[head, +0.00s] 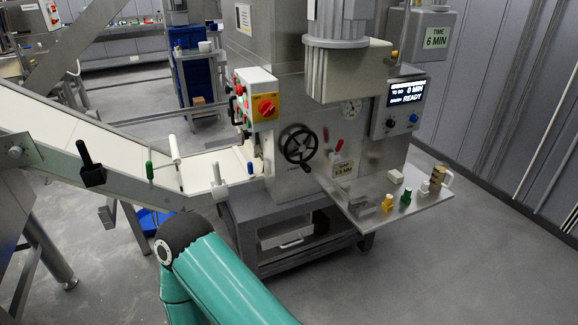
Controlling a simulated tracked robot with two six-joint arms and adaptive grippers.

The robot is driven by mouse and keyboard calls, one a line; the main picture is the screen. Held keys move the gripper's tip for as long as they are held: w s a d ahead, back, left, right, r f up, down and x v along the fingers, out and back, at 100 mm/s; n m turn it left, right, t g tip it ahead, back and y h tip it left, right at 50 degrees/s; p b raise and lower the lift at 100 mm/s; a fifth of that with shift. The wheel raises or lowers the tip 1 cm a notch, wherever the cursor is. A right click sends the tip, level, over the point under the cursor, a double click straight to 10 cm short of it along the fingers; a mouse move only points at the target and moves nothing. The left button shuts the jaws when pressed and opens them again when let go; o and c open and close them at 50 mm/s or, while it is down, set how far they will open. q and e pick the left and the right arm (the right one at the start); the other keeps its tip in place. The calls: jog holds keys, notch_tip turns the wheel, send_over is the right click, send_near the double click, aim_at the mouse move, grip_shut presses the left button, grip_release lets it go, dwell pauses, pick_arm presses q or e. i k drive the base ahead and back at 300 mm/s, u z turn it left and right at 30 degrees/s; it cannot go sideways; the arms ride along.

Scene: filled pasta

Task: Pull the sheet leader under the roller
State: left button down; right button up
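A pale sheet or belt surface (75,125) slopes down the conveyor from the left to a flatter pale stretch (200,174) at the machine's side. I cannot tell the sheet leader's edge apart from this surface. A white roller-like bar (175,149) stands over the lower end of the slope. A green-handled post (149,171) is on the near rail, and a white T-shaped piece (218,184) stands at the flat stretch's near edge. A teal arm of mine with a dark joint (185,235) rises from the bottom. Neither gripper shows.
The steel machine (330,135) has a black handwheel (299,147), a red-switch box (256,100) and a display reading READY (405,93). A side shelf (395,210) holds small coloured parts. A black handle (90,164) sticks out from the conveyor's near rail. Floor at the right is clear.

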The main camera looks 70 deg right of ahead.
aim_at(242, 155)
jog(key=z, duration=0.15)
jog(key=k, duration=0.35)
jog(key=z, duration=1.35)
jog(key=i, duration=2.1)
jog(key=z, duration=0.05)
